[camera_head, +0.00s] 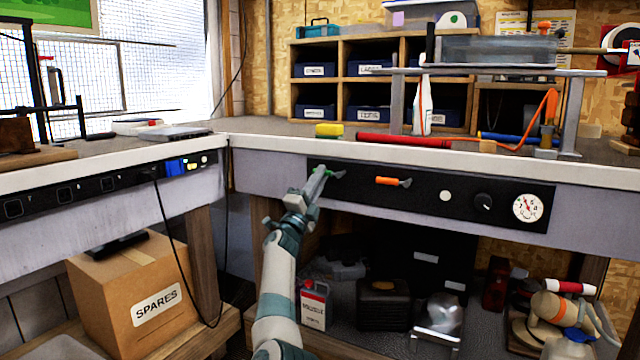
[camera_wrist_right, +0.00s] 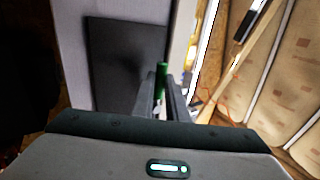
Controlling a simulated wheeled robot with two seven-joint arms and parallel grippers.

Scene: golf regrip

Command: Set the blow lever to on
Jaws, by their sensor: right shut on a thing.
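A black control panel (camera_head: 430,198) runs along the front of the right bench. My right gripper (camera_head: 322,172) is at its left end, shut on a small green-handled lever (camera_head: 332,174). In the right wrist view the green handle (camera_wrist_right: 162,70) shows between the two fingers, in front of a dark panel (camera_wrist_right: 112,60). To the right on the panel is an orange-handled lever (camera_head: 388,181), pointing sideways. No readable label shows which lever is the blow lever. My left gripper is not in view.
Right of the levers are a pale button (camera_head: 446,196), a black knob (camera_head: 484,201) and a round gauge (camera_head: 527,207). A SPARES box (camera_head: 140,295) and a red-and-white can (camera_head: 314,305) stand below. A black cable (camera_head: 228,220) hangs at the bench corner.

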